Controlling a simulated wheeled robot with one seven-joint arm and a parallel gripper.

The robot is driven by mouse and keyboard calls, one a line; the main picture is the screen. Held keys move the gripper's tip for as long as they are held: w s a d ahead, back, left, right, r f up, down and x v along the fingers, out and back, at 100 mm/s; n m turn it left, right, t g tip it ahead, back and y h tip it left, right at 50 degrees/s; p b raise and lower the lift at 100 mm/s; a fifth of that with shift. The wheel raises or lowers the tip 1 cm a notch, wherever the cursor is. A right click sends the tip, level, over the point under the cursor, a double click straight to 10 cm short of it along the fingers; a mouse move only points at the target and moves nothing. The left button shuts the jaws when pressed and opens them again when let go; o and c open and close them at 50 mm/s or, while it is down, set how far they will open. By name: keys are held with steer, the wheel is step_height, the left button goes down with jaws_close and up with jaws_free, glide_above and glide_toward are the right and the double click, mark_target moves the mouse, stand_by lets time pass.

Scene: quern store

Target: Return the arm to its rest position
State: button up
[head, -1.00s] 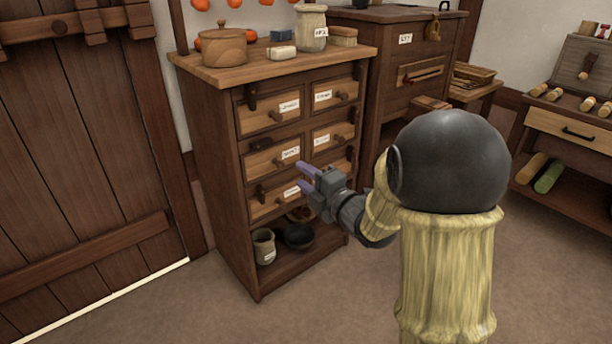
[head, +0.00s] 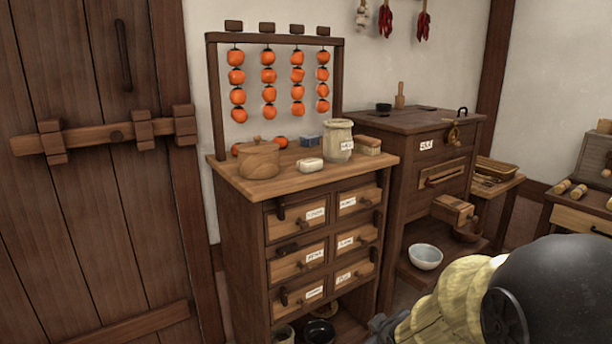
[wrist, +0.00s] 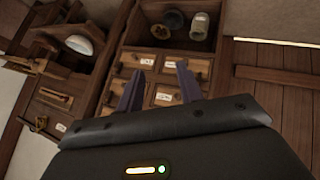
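My gripper (wrist: 158,84) shows in the wrist view with its two dark fingers apart and nothing between them. Beyond the fingers is the small-drawer cabinet (wrist: 140,75), which appears upside down there. In the head view the cabinet (head: 240,262) stands left of my arm, with its labelled drawers shut. My arm is at the lower right of the head view. Only the dark wrist end of my gripper shows at the bottom edge, in front of the cabinet's lower right; its fingertips are out of that picture.
Persimmons (head: 268,75) hang behind. A dark chest (head: 400,190) and a white bowl (head: 425,257) stand right. A wooden door (head: 90,220) is left.

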steer(key=s+r+m+g+p, duration=0.3)
steer(key=s+m+g+p, duration=0.3)
steer(key=s, duration=0.7)
step_height(320, 180, up, 36)
steer(key=m+p, duration=0.1)
steer(key=p, duration=3.4)
steer(key=shift+f, duration=0.1)
steer(key=shift+a, duration=0.1)
